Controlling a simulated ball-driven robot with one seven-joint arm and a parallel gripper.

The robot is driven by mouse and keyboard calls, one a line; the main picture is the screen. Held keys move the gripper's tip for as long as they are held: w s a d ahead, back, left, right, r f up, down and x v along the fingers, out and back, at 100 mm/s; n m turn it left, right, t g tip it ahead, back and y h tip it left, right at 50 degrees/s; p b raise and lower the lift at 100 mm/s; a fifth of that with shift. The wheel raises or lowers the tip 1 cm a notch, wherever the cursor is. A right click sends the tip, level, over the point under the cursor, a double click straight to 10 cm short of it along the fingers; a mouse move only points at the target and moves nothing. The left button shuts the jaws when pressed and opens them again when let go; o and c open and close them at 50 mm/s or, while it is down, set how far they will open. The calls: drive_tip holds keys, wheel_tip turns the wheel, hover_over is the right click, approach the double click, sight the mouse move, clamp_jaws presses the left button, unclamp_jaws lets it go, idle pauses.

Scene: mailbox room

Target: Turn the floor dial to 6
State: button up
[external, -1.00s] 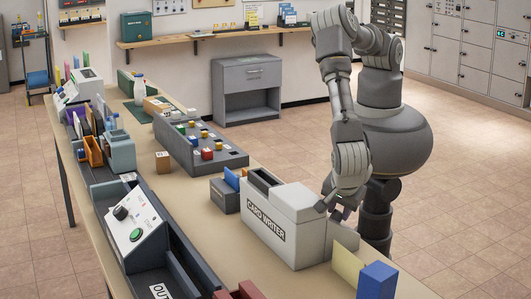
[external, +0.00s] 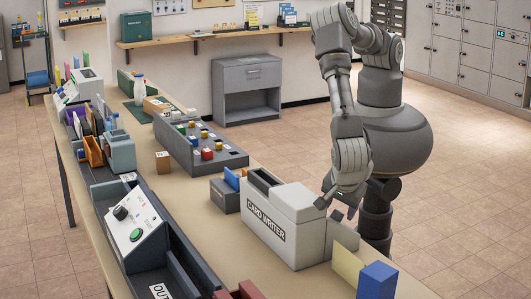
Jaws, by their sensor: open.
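My gripper (external: 337,206) points down beside the right end of the white card writer (external: 296,238). Its jaws are open, and I see nothing held between them. I cannot tell whether a fingertip touches the card writer. The face of the card writer toward my body is hidden. No dial with readable floor numbers shows. A black round knob (external: 120,213) sits on a sloped white panel (external: 134,222) above a green button, at the front left, far from my gripper. Its markings are too small to read, and I cannot tell whether it is the floor dial.
The long table (external: 228,254) also holds a dark sorter board (external: 203,146) with coloured blocks, a grey box (external: 225,196) with a blue card, a yellow card (external: 346,266) and a blue block (external: 377,281) close to my gripper. The floor on the right is clear.

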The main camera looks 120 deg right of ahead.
drive_tip(key=v, duration=0.6)
drive_tip(key=shift+a+r, duration=0.1)
drive_tip(key=shift+r, duration=0.1)
